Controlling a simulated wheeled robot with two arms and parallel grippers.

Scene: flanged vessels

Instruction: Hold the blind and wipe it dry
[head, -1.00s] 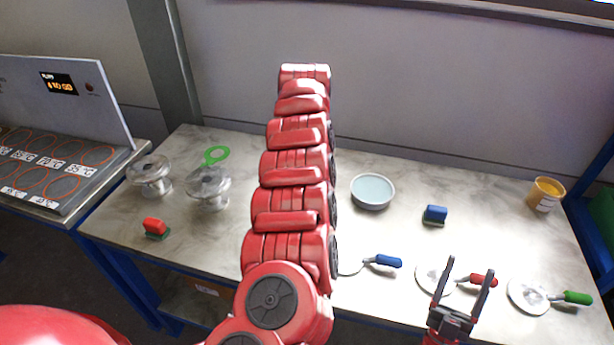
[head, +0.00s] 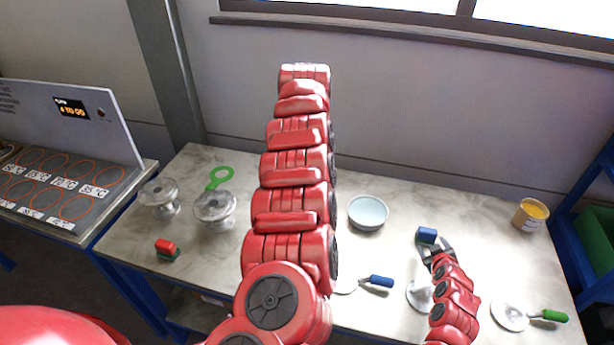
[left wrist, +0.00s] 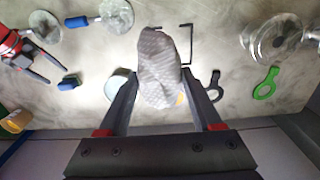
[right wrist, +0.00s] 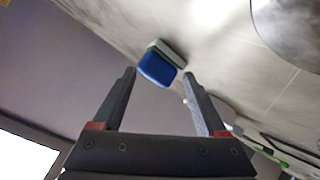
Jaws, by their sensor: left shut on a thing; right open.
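The blinds look like flat pale discs with handles: a blue-handled one (head: 345,285), one partly hidden under my right arm (head: 420,294), and a green-handled one (head: 510,315). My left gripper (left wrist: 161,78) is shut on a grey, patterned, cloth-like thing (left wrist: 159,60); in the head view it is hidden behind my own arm. My right gripper (head: 436,243) is open and empty, right beside a blue block with a pale and green underside (head: 427,235). In the right wrist view this block (right wrist: 157,68) lies just ahead, between the fingertips; contact cannot be told.
Two flanged vessels (head: 214,207) (head: 159,195), a green ring tool (head: 219,177) and a red block (head: 167,248) stand at left. A pale bowl (head: 368,212) is mid-table, a yellow tub (head: 530,214) at right. A heater panel with marked circles (head: 65,190) is far left.

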